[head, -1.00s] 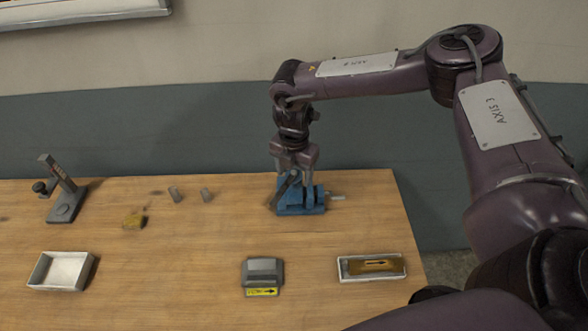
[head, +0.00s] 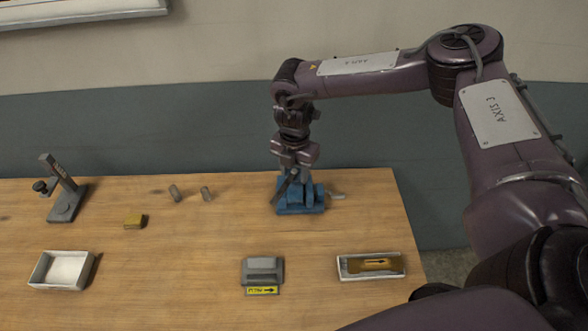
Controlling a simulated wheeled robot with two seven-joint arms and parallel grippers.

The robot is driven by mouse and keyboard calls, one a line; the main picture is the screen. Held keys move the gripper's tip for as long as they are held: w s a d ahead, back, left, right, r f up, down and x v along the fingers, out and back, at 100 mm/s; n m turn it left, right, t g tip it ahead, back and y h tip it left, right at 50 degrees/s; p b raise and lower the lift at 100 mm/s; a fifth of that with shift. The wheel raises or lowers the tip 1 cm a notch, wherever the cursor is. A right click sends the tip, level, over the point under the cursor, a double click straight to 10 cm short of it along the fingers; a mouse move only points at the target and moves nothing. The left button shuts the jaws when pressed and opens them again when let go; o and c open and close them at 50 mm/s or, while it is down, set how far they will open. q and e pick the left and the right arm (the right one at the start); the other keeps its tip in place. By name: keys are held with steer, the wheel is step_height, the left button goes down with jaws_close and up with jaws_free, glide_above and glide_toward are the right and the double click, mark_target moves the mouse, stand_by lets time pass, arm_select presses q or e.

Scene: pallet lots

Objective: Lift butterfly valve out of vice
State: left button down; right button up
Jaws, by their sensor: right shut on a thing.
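The blue vice (head: 312,207) stands near the back right of the table. My right gripper (head: 294,180) points down over it and is shut on the butterfly valve (head: 283,190), which shows as a dark slanted part at the front of the vice's jaws. The fingers and the vice hide most of the valve, and I cannot tell whether it is clear of the jaws. My left gripper is not in view.
The centre is mostly clear.

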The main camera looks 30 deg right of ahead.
steer(key=shift+d+r, duration=0.1)
steer(key=shift+r, duration=0.1)
stand_by(0.5)
steer(key=shift+p, duration=0.3)
step_height(320, 180, up, 10)
steer(key=p, duration=0.9)
stand_by(0.8)
